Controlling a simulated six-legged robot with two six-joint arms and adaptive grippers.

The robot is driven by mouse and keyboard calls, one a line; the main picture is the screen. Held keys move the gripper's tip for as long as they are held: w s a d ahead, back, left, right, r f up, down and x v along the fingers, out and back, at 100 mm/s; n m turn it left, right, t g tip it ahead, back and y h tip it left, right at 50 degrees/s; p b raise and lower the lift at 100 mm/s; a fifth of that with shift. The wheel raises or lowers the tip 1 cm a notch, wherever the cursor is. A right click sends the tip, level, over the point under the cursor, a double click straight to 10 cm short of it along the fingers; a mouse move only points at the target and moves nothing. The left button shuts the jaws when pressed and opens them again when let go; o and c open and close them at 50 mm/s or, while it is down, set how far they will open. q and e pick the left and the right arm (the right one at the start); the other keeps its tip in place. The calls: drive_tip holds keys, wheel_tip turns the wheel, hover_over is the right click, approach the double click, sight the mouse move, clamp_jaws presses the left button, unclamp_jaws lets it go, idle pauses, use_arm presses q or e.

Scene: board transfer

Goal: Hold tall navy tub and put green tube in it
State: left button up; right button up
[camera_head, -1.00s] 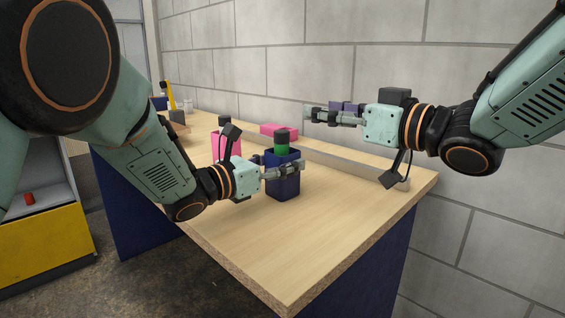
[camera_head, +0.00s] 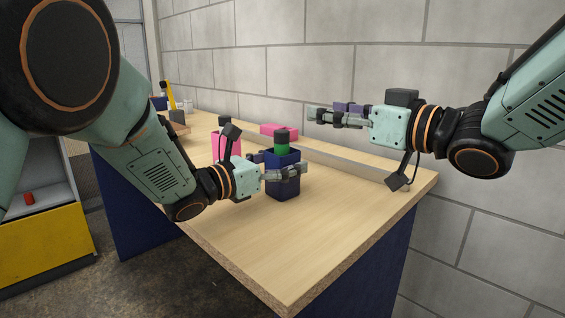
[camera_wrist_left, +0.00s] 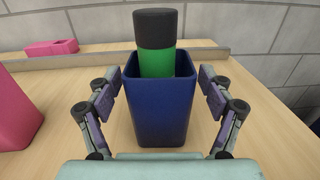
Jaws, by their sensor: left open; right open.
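The tall navy tub (camera_head: 283,187) stands upright on the wooden table; it fills the middle of the left wrist view (camera_wrist_left: 160,112). The green tube (camera_head: 282,144), with a dark cap, stands upright in the tub, its upper part above the rim; it also shows in the left wrist view (camera_wrist_left: 156,62). Its lower end is hidden by the tub. My left gripper (camera_head: 285,172) is open, with its fingers on either side of the tub; in the left wrist view gaps show between the pads and the walls. My right gripper (camera_head: 338,115) is open and empty, raised above the table's back right part.
A tall pink container (camera_head: 217,146) stands left of the tub, behind my left gripper. A low pink box (camera_head: 279,130) lies behind near the wall. A grey ledge (camera_head: 345,160) runs along the table's back edge. The table's front right (camera_head: 310,235) is clear.

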use_arm(q)
drive_tip(key=v, duration=1.2)
drive_tip(key=shift+d, duration=0.1)
drive_tip(key=x, duration=1.1)
drive_tip(key=shift+w+d, duration=0.35)
drive_tip(key=shift+w, duration=0.05)
drive_tip(key=shift+a, duration=0.1)
use_arm(e)
drive_tip(key=x, duration=0.4)
drive_tip(key=shift+d, duration=0.1)
